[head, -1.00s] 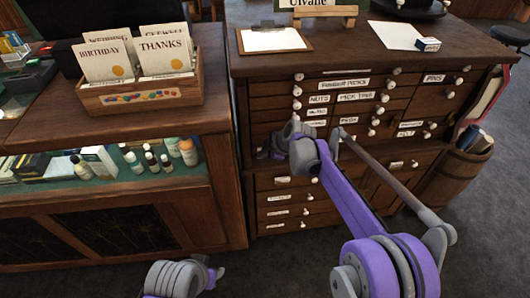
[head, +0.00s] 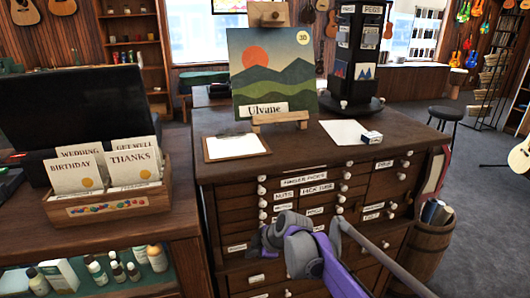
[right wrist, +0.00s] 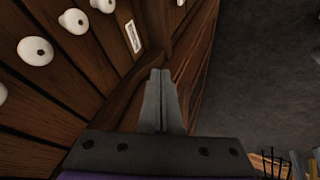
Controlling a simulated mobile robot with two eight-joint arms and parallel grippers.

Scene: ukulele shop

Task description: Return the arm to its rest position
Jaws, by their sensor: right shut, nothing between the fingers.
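My right arm (head: 320,256), purple and grey, comes in from the bottom right in the head view. It is bent in front of the dark wooden drawer cabinet (head: 230,196). My right gripper (head: 268,238) is at its far end, near the drawer fronts, and is partly hidden by the wrist. In the right wrist view the two grey fingers (right wrist: 161,82) are together with nothing between them. The cabinet's drawer fronts (right wrist: 70,70) with white knobs lie just to their left; I cannot tell the exact gap. My left gripper is not in view.
A counter (head: 185,225) with a wooden card box (head: 110,206) stands at left. On the cabinet are a clipboard (head: 234,146), a landscape picture (head: 272,72), paper (head: 344,132) and a dark display tower (head: 357,60). A wooden barrel (head: 425,250) stands at right; open floor lies beyond.

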